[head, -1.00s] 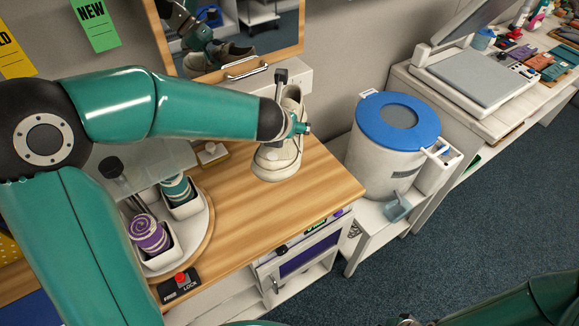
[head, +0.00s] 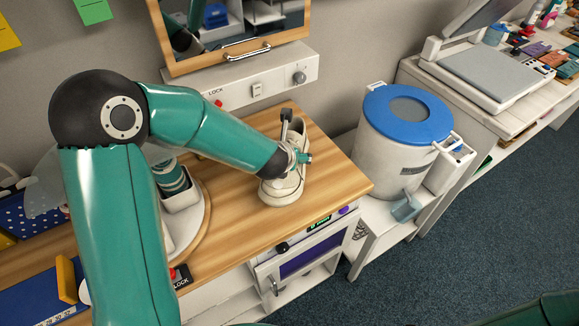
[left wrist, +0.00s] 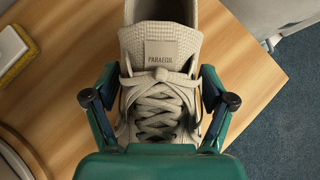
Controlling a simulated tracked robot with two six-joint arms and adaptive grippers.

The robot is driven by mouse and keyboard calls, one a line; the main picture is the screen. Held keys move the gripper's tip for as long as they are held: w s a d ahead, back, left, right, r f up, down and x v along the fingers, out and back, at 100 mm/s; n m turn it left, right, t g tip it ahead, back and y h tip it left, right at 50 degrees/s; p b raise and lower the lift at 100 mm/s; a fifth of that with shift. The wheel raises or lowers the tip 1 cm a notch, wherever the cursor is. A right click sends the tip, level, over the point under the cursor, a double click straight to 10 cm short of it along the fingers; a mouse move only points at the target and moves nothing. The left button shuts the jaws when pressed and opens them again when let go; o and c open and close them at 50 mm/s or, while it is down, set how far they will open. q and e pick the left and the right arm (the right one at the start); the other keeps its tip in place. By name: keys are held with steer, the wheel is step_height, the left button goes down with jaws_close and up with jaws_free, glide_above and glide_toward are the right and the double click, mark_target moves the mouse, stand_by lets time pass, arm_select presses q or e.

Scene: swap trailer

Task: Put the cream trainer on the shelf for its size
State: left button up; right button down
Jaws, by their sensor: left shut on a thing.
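The cream trainer (head: 283,185) is at the right part of the wooden bench top (head: 328,180) in the head view, toe toward the front. My left gripper (head: 291,155) is shut on it from above. In the left wrist view the trainer (left wrist: 160,50) lies between the two fingers of my left gripper (left wrist: 160,108), with its laces and tongue label showing. I cannot tell whether its sole touches the wood. My right gripper is not in view; only part of my right arm shows at the lower right edge. No size shelf can be made out.
A white bin with a blue lid (head: 408,115) stands right of the bench. A mirror (head: 230,30) and a white panel with a knob (head: 300,77) are behind. A round turntable (head: 185,235) with a teal roll is left. Shelves are below the bench front.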

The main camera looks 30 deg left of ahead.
arm_select(q)
step_height(320, 180, down, 4)
steer(key=shift+f+b, duration=0.1)
steer(key=shift+b, duration=0.35)
steer(key=o, duration=1.2)
steer(key=shift+s+r, duration=0.1)
steer(key=shift+r, duration=0.1)
